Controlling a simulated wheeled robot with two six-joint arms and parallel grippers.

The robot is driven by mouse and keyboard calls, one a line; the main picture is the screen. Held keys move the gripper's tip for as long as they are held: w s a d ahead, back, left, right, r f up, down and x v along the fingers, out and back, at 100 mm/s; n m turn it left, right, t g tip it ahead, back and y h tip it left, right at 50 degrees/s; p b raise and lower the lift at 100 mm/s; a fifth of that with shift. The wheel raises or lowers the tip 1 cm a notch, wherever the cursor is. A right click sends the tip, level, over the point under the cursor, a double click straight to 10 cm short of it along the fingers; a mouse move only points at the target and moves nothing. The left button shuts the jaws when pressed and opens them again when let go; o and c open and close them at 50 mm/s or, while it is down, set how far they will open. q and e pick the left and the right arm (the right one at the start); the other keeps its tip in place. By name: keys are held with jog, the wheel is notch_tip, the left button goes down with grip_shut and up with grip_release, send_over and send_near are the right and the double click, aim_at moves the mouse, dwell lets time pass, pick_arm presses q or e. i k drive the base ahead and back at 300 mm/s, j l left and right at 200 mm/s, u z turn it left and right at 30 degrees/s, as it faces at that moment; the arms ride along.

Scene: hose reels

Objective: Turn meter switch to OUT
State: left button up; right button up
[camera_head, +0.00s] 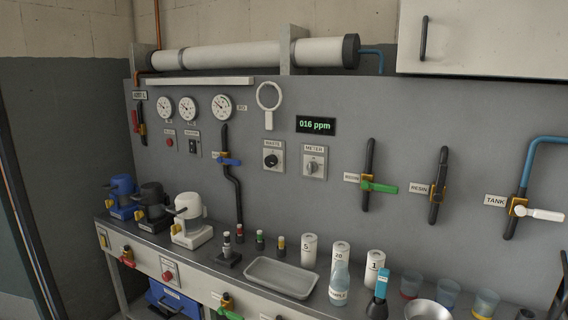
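The meter switch (313,164) is a grey rotary knob on a light square plate under a label reading METER. It is mounted on the grey wall panel, right of centre. Its position markings are too small to read. Neither of my grippers shows in the head view.
A similar plate with a dark knob, the WASTE switch (272,159), sits just left of it. A green display (315,125) above reads 016 ppm. Valves with green (379,187) and white (538,213) handles are to the right. Bottles, cups and a tray (281,278) crowd the bench below.

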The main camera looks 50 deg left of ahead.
aim_at(311, 166)
jog(key=u, duration=1.45)
